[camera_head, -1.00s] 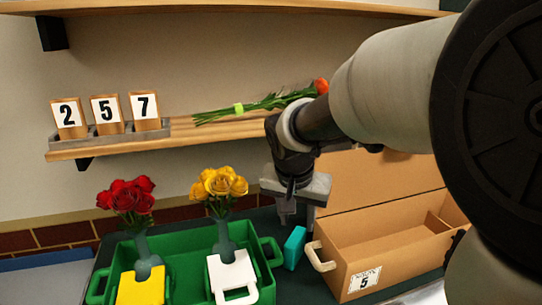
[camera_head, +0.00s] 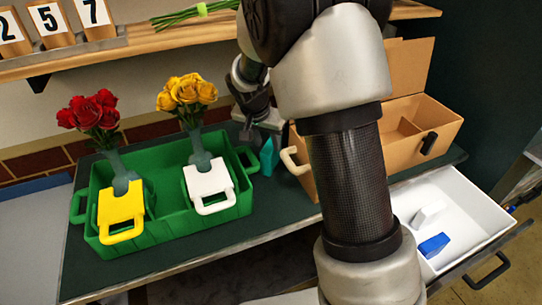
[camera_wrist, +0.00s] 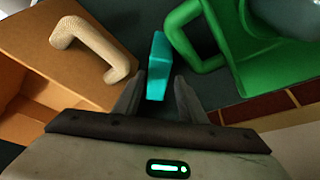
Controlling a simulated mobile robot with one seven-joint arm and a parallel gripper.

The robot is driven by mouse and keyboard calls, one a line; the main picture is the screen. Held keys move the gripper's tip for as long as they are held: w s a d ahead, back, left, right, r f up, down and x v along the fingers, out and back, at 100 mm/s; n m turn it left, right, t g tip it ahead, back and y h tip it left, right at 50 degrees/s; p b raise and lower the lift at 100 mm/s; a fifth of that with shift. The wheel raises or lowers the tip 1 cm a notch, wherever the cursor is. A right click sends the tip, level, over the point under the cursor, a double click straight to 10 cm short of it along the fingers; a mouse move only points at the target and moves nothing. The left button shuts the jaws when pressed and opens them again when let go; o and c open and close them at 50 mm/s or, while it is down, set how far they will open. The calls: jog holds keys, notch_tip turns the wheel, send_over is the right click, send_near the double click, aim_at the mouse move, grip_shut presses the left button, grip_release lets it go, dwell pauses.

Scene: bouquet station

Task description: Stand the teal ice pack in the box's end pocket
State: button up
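The teal ice pack (camera_head: 267,157) stands upright on the dark green table between the green carrier and the cardboard box. It also shows in the wrist view (camera_wrist: 157,66), with its near end between my fingers. My gripper (camera_wrist: 157,102) is open, one finger on each side of the pack, with visible gaps. In the head view my gripper (camera_head: 258,140) is just above and behind the pack, partly hidden by my arm. The open cardboard box (camera_head: 440,121) stands right of the pack; a divider (camera_head: 405,127) sets off a pocket at its right end. My arm hides the box's middle.
The green carrier (camera_head: 165,228) left of the pack holds red and yellow roses and yellow and white handled items. The box's pale handle (camera_head: 292,163) juts toward the pack. An open white drawer (camera_head: 480,240) at right holds a blue block (camera_head: 433,245). A shelf (camera_head: 150,42) runs above.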

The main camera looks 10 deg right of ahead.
aim_at(270, 145)
jog(key=x, duration=0.5)
jog(key=shift+w+d+f+b, duration=0.2)
jog(key=shift+d+f+b, duration=0.1)
jog(key=shift+d, duration=0.05)
grip_shut()
